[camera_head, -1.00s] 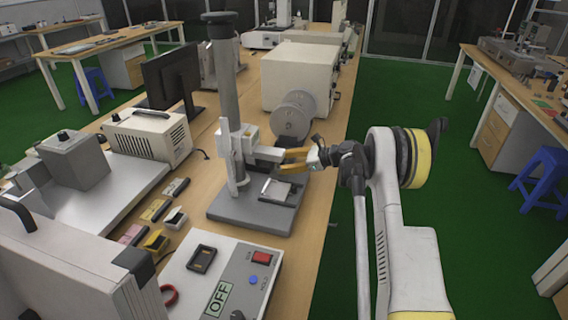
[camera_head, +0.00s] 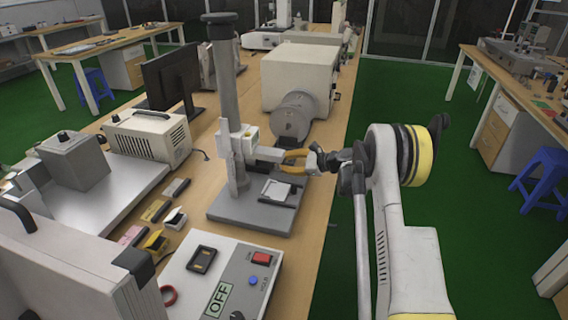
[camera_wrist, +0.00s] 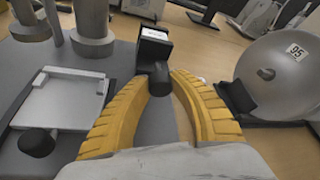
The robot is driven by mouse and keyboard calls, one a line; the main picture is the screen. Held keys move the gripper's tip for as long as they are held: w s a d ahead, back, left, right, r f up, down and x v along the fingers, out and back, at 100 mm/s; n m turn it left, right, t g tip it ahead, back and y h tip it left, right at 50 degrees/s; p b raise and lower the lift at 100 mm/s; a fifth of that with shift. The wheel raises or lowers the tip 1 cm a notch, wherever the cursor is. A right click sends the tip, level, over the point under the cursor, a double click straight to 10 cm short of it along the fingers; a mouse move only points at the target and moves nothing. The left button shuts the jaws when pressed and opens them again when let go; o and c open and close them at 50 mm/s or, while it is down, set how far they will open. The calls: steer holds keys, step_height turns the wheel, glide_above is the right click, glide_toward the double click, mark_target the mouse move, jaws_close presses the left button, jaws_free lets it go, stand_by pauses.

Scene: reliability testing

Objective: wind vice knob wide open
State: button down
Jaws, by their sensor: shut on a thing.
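A grey test stand (camera_head: 252,211) with a thick round column stands on the bench. A pale block and arm (camera_head: 268,154) stick out from it toward my gripper (camera_head: 287,160). In the wrist view, a black labelled block (camera_wrist: 153,47) ends in a short dark knob (camera_wrist: 159,83). The yellow fingers of my gripper (camera_wrist: 160,78) are shut on this dark knob, one on each side. A light plate (camera_wrist: 62,99) lies on the base at left, with a second dark round knob (camera_wrist: 37,142) at its near edge. The faces where the fingers touch are partly hidden.
A grey round housing marked 95 (camera_wrist: 283,72) is close to the right of my fingers. A control box with an OFF label (camera_head: 225,285) stands in front of the stand. Small clamps (camera_head: 154,240) lie to its left.

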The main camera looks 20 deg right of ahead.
steer(key=n+t+h, duration=0.1)
steer(key=n, duration=0.2)
steer(key=shift+t, duration=0.4)
steer(key=shift+n+t, duration=0.6)
steer(key=shift+n, duration=0.6)
steer(key=c, duration=1.1)
jaws_free()
